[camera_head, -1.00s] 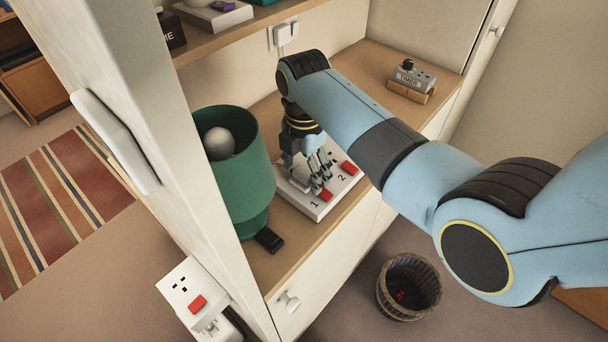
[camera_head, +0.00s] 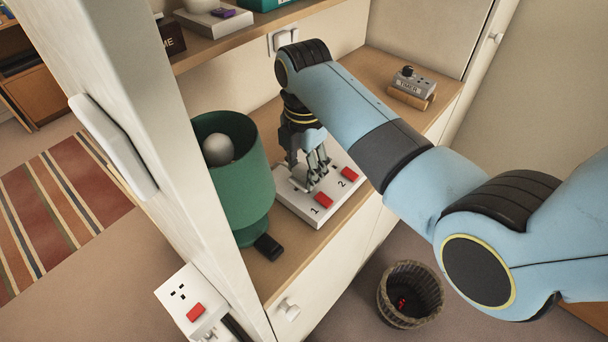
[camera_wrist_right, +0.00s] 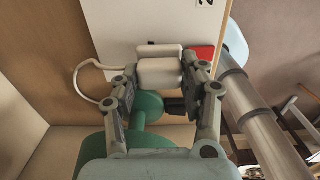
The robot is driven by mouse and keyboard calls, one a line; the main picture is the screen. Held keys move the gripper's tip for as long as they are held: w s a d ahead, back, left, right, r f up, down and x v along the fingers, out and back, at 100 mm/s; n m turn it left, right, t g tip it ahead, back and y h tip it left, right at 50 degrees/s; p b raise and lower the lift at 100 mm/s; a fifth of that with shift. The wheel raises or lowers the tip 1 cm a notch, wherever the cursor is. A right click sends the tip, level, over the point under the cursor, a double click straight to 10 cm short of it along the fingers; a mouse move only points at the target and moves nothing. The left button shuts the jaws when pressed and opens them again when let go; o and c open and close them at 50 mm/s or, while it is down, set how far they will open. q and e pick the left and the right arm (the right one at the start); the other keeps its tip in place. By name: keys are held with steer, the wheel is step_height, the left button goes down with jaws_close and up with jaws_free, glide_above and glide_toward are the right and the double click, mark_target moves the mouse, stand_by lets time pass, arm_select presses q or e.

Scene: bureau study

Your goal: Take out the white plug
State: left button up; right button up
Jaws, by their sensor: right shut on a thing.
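The white plug (camera_wrist_right: 160,74) sits between the fingers of my right gripper (camera_wrist_right: 160,86) in the right wrist view, with a white cable (camera_wrist_right: 88,82) looping to the left. My right gripper also shows in the head view (camera_head: 316,178), over the white socket block (camera_head: 290,203) on the wooden shelf, and is shut on the plug. The block has red switches beside the labels 1 (camera_head: 324,200) and 2 (camera_head: 349,174). In the head view the fingers mostly hide the plug. I cannot tell whether its pins are in the socket. My left gripper is not in view.
A green lamp (camera_head: 236,170) stands close left of the block, with a small black object (camera_head: 268,246) before it. A timer box (camera_head: 410,84) lies at the back right. A white post (camera_head: 130,130) rises at left. A wicker basket (camera_head: 410,292) is on the floor.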

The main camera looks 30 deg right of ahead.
steer(key=shift+s+r, duration=0.1)
steer(key=shift+r, duration=0.85)
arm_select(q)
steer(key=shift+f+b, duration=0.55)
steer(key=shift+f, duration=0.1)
arm_select(e)
steer(key=s+d+r, duration=0.5)
steer(key=s+r, duration=0.1)
steer(key=s, duration=0.4)
steer(key=shift+d+r, duration=0.35)
steer(key=shift+r, duration=0.05)
